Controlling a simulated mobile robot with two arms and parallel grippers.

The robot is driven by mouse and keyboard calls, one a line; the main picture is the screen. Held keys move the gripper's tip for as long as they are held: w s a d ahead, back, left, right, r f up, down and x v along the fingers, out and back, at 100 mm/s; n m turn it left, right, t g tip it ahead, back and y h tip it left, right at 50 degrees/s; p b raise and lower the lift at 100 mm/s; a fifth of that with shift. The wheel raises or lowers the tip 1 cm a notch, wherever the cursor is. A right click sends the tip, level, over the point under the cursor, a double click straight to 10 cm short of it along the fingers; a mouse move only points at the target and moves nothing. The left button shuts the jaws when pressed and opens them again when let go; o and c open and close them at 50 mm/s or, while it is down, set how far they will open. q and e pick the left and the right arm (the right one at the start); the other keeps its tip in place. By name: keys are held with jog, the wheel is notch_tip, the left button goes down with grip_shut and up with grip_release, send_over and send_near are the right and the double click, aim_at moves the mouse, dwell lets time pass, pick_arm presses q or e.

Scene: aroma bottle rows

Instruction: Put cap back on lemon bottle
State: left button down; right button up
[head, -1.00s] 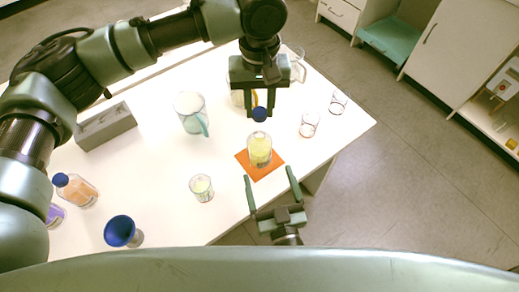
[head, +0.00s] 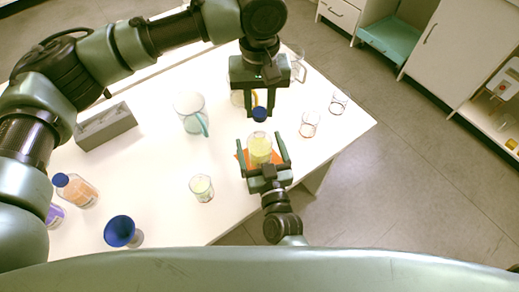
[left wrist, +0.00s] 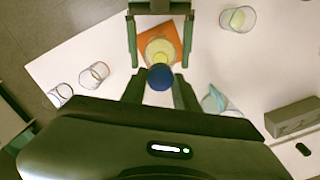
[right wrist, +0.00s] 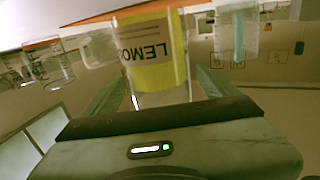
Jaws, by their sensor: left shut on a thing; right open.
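The lemon bottle (head: 260,147) holds yellow liquid and stands on an orange mat (head: 241,157) near the table's front edge. Its label reading "LEMO" shows in the right wrist view (right wrist: 152,55). My left gripper (head: 260,114) is shut on the blue cap (head: 260,115), which also shows in the left wrist view (left wrist: 160,77). The cap appears just beyond the bottle's mouth; whether they touch I cannot tell. My right gripper (head: 262,147) is open, with its fingers on either side of the bottle.
A jug (head: 189,112) with a teal handle and a small beaker (head: 201,188) stand to the left. Empty glasses (head: 309,124) stand to the right. A grey block (head: 105,127), an orange bottle (head: 76,190) and a blue funnel (head: 121,231) are further left.

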grip_shut()
pick_arm(q)
jog(key=shift+f, duration=2.5)
jog(key=shift+f, duration=0.85)
jog(key=shift+f, duration=0.6)
